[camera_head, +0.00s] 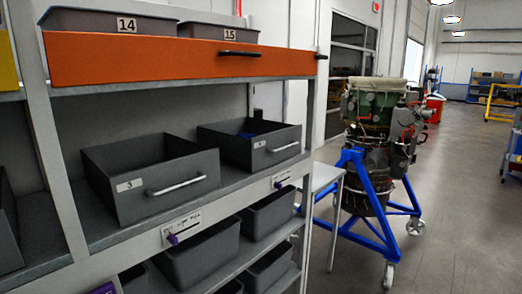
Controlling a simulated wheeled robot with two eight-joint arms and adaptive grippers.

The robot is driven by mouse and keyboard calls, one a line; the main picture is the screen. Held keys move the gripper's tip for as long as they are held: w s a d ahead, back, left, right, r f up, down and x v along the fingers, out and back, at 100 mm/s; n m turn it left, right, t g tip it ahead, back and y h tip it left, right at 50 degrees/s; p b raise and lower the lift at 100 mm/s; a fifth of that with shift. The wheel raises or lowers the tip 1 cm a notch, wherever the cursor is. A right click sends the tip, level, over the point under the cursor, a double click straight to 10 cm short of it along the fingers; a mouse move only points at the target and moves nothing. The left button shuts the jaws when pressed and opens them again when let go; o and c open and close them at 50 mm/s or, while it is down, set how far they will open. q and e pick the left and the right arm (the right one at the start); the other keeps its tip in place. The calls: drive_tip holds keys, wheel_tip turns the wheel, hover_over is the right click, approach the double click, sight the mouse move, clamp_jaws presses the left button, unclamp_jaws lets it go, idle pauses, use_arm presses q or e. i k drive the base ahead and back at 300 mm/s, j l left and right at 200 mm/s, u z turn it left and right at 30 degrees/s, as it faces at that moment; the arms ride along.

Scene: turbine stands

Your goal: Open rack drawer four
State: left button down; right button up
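A grey rack (62,150) fills the left half of the head view. On its middle shelf stand two dark grey, open-topped drawers with pale bar handles. The nearer drawer (135,205) is labelled 3. The farther drawer (262,158), to its right, has a small label too blurred to read for certain. Its handle (285,147) faces the aisle, and something blue shows inside it. I cannot tell how far either drawer is pulled out. Neither of my grippers is in view.
An orange drawer (150,60) with black handles is above, below bins 14 (110,24) and 15 (215,33). Grey bins (200,258) sit on the lower shelf. An engine on a blue wheeled stand (350,228) is to the right. The floor (455,215) farther right is clear.

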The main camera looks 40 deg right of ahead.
sight(275, 142)
drive_tip(key=z, duration=1.5)
